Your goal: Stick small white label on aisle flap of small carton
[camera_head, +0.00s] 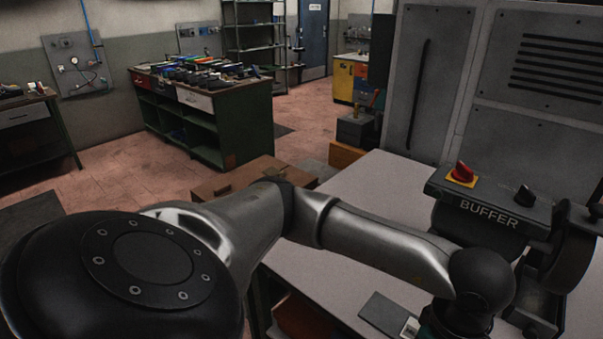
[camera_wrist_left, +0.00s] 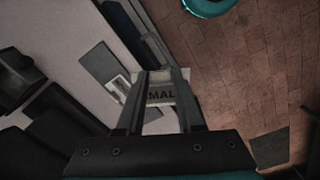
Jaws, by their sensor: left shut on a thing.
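In the left wrist view my left gripper (camera_wrist_left: 160,76) is shut on a pale label (camera_wrist_left: 160,95) with the dark letters "MAL" showing between the fingers. The fingers hide the label's sides. The label is above the table's edge, and I cannot tell its height. In the head view my left arm crosses to the lower right, and the gripper's fingers are not visible. A brown carton-like box (camera_head: 240,177) shows beyond the table's far left corner, partly behind my arm. I cannot tell whether it is the small carton, nor make out an aisle flap. My right gripper is not in view.
A grey table (camera_head: 375,185) carries a buffer machine (camera_head: 490,205) at right. A dark flat plate (camera_head: 385,315) with a white piece at its end lies on the table near my left wrist. Tiled floor (camera_wrist_left: 235,70) lies beyond the table's edge. A green workbench (camera_head: 205,115) stands behind.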

